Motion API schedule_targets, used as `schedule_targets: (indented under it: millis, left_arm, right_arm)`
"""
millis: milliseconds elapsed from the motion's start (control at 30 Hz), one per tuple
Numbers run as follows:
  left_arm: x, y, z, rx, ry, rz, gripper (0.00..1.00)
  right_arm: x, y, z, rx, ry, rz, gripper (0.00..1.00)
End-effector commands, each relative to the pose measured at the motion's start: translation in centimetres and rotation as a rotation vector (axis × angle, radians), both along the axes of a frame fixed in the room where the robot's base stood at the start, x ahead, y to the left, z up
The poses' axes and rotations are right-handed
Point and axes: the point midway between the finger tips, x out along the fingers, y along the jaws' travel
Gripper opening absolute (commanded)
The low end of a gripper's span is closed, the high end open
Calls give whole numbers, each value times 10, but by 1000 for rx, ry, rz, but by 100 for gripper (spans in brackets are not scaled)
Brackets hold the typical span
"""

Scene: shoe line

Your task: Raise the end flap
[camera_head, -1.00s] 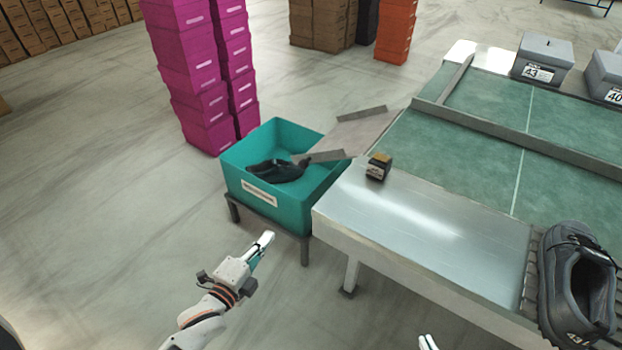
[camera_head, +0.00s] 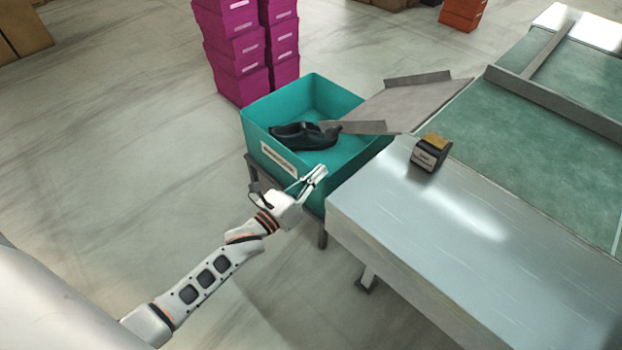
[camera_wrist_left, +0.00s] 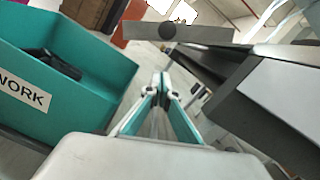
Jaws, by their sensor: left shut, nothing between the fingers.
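The end flap (camera_head: 412,103) is a grey plate with a raised rail along each side. It slopes down from the end of the green belt, and its low end reaches over the right rim of the teal crate. In the left wrist view, a grey bar that looks like the flap's edge (camera_wrist_left: 205,34) shows ahead, above the fingertips. My left gripper (camera_head: 317,174) is shut and empty. It is beside the crate's near right corner, below and in front of the flap, and apart from it. It also shows in the left wrist view (camera_wrist_left: 160,80). My right gripper is out of view.
The teal crate (camera_head: 257,137), with a dark shoe (camera_head: 303,135) inside, stands on a dark stand. A metal bench top (camera_head: 470,235) lies to the right, with a small black and tan block (camera_head: 430,152) on it. Magenta boxes (camera_head: 240,70) are stacked behind.

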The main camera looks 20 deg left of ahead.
Motion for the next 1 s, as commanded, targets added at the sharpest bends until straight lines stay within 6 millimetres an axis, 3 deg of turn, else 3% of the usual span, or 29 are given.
schedule_targets:
  millis: [267,333,500,1000]
  left_arm:
    - [49,-15,2,-1,5,0,0]
    - [51,-9,21,3,-2,0,0]
    - [55,-3,37,1,-3,0,0]
    - [56,-1,40,-1,4,0,0]
  right_arm:
    - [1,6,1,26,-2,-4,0]
    - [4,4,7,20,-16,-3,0]
    - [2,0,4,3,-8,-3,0]
    - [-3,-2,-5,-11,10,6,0]
